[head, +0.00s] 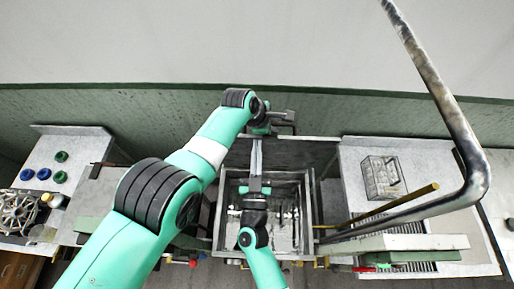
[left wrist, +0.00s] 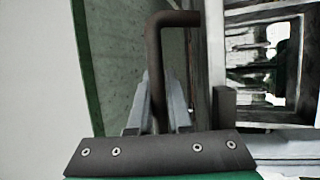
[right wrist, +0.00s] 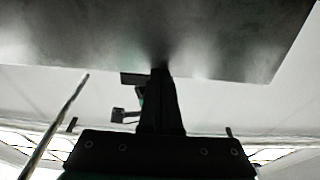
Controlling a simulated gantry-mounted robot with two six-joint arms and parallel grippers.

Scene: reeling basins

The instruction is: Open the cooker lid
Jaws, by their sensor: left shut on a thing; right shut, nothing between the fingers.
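The cooker lid (head: 305,152) is a dark metal panel behind the open square cooker basin (head: 222,215). It is raised clear of the basin's opening; its exact tilt is hard to tell. In the left wrist view my left gripper (left wrist: 158,105) is shut on the dark bent lid handle (left wrist: 176,20). In the head view this gripper (head: 272,122) is at the lid's far side. My right gripper (head: 256,146) is shut and empty, over the basin and pointing toward the lid. In the right wrist view its fingers (right wrist: 160,78) are below the lid's broad dark surface (right wrist: 110,38).
A bent metal pipe (head: 440,90) rises at the right, beside a counter with a wire basket (head: 382,178). At the left are a counter with blue and green rings (head: 61,157) and a burner (head: 20,212). A wall closes the back.

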